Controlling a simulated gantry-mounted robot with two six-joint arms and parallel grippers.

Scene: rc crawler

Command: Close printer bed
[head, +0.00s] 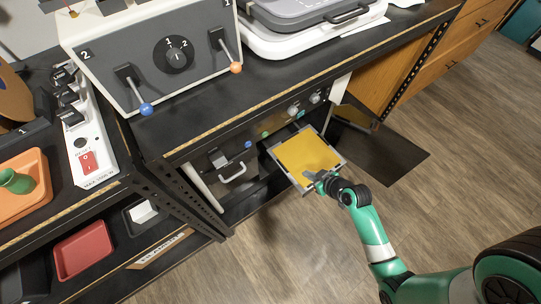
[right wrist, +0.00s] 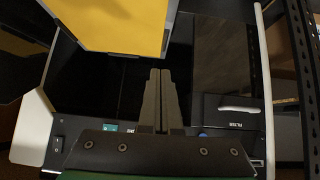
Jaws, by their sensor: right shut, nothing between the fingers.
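The printer bed (head: 306,156) is a yellow plate in a grey frame, sticking out of the printer's dark opening below the bench. It also shows in the right wrist view (right wrist: 112,22) at the top, with dark clips along its edge. My right gripper (head: 312,177) is at the bed's outer front edge in the head view. In the right wrist view its fingers (right wrist: 160,72) are together and empty, their tips close to the bed's edge. I cannot tell whether they touch it. My left gripper is not in view.
A filter drawer (right wrist: 237,112) with a pale handle sits beside the opening. A dark panel (head: 390,157) stands out over the floor to the right. The bench top (head: 285,80) carries a grey lever box (head: 155,55). The wooden floor (head: 290,250) in front is clear.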

